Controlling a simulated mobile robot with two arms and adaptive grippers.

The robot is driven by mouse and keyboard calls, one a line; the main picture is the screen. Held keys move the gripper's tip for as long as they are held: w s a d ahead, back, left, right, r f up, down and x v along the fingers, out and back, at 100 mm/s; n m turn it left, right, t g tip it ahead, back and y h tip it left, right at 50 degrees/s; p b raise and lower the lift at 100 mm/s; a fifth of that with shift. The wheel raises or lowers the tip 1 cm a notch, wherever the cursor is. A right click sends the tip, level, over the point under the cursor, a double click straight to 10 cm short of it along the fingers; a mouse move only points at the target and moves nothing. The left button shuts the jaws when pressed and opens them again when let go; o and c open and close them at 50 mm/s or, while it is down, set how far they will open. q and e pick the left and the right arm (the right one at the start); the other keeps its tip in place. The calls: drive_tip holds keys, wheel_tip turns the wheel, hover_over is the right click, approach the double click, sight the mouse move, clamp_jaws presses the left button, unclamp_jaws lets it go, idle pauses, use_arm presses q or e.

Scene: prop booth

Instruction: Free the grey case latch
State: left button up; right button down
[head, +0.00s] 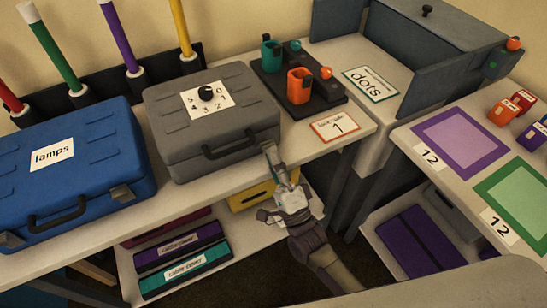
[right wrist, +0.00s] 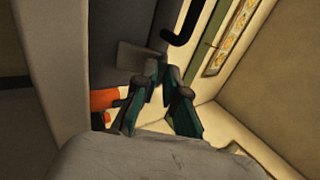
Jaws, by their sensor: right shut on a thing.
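The grey case (head: 212,122) lies closed on the bench in the head view, with a numbered dial (head: 206,94) on its lid and a black handle (head: 229,144) on its front. My right gripper (head: 270,156) is at the front right corner of the case, just right of the handle. In the right wrist view its fingers (right wrist: 168,78) are shut at a small grey plate, the case latch (right wrist: 140,56), near the black handle (right wrist: 184,28). The fingers partly hide the latch, so its exact position is unclear. My left gripper is not in view.
A blue "lamps" case (head: 75,165) stands left of the grey case. A dark tray (head: 318,100) with orange and green pieces and a "1" card (head: 335,126) are to the right. Boxed covers (head: 180,245) lie on the shelf below. A purple-and-green-mat table (head: 410,140) is at right.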

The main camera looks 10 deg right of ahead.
drive_tip(key=c, duration=1.2)
unclamp_jaws()
drive_tip(key=shift+c, duration=0.2)
drive_tip(key=v, duration=1.2)
